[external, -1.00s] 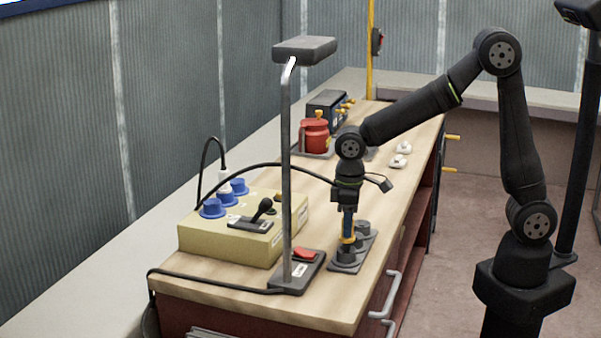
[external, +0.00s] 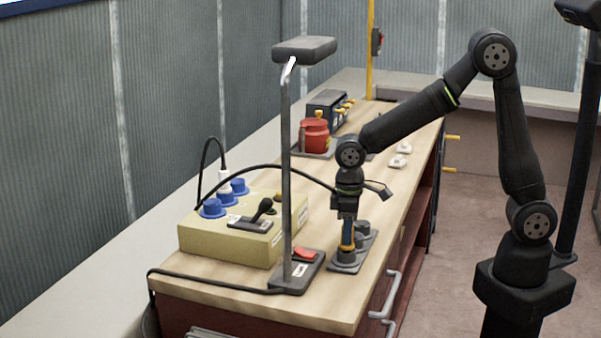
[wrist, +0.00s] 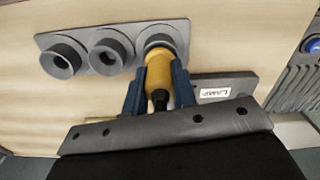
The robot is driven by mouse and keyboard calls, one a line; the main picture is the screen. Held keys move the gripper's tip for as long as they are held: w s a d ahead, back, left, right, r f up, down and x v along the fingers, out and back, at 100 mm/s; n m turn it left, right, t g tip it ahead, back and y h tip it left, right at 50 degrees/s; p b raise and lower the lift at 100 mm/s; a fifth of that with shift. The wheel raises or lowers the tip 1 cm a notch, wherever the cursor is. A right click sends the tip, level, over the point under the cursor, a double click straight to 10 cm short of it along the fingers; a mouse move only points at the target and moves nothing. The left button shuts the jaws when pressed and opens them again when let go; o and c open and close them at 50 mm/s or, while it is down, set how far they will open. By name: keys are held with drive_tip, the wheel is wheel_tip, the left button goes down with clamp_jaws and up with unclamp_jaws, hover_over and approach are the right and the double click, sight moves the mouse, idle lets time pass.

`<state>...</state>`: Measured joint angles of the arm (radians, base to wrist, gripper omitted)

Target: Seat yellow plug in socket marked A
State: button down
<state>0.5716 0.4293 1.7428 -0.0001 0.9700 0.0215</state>
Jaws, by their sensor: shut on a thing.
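The yellow plug (wrist: 159,76) is between the blue fingers of my gripper (wrist: 155,88), which is shut on it. In the wrist view its far end meets the right-hand socket of a grey three-socket holder (wrist: 83,33); how deep it sits there I cannot tell. In the external view my gripper (external: 347,232) points down at the near end of this holder (external: 342,266). A yellowish box (external: 221,240) to the left carries blue-capped sockets (external: 212,208). I cannot read a mark A on any socket.
A lamp post (external: 286,180) stands between the box and the holder, its base (external: 297,281) close to the holder. A black cable (external: 270,165) arcs from the box area to my gripper. A red pot (external: 314,137) stands farther back.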

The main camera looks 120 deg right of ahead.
drive_tip(key=shift+f, duration=0.3)
drive_tip(key=c, duration=1.1)
unclamp_jaws()
drive_tip(key=shift+r, duration=0.1)
wheel_tip(320, 180, up, 17)
drive_tip(key=shift+r, duration=0.15)
wheel_tip(320, 180, down, 18)
drive_tip(key=shift+r, duration=0.25)
